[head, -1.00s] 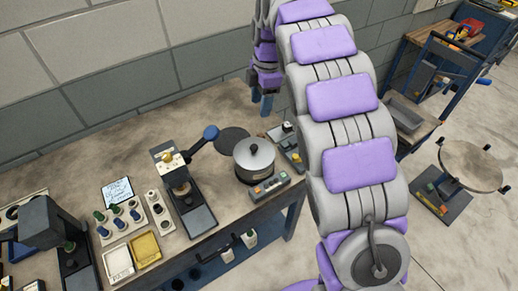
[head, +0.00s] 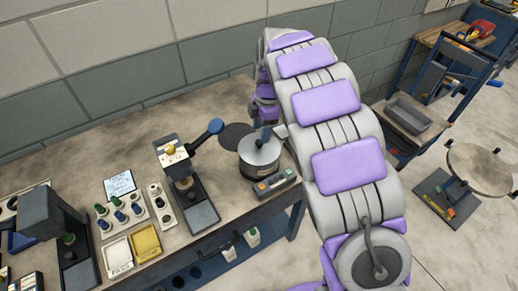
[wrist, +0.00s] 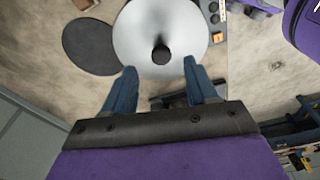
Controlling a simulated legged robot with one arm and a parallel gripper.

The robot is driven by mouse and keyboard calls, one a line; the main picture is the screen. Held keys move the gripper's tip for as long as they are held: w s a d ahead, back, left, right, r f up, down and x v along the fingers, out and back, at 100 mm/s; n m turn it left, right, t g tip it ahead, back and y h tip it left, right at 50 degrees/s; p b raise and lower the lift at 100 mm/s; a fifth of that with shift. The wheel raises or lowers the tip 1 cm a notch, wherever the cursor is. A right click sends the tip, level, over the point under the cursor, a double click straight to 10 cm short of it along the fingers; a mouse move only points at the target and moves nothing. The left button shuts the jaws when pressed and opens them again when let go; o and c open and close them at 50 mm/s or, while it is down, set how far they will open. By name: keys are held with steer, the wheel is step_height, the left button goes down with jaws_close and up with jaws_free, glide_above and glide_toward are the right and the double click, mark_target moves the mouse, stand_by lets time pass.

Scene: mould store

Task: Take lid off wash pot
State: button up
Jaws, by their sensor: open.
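The wash pot (head: 259,170) stands on the workbench with its metal lid (head: 262,150) on. In the wrist view the lid (wrist: 180,28) is a round, pale metal disc with a dark knob (wrist: 161,54) at its middle. My gripper (wrist: 160,75) is open, with its two blue fingers apart and the knob in the gap just beyond the tips. In the head view my gripper (head: 268,135) is over the pot and its finger hides the knob. The height between fingers and lid is hard to tell.
A dark round mat (head: 234,135) lies flat behind the pot. A button box (head: 274,184) sits close in front of it. A press with a blue-knobbed lever (head: 215,126) stands to the left. Bare bench top lies toward the wall (head: 150,115).

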mark_target(259, 146)
steer(key=f, duration=0.3)
steer(key=f+b, duration=0.1)
steer(key=shift+s+a+f, duration=0.15)
steer(key=shift+a+f, duration=0.05)
steer(key=shift+a, duration=0.05)
steer(key=shift+c, duration=0.5)
jaws_close()
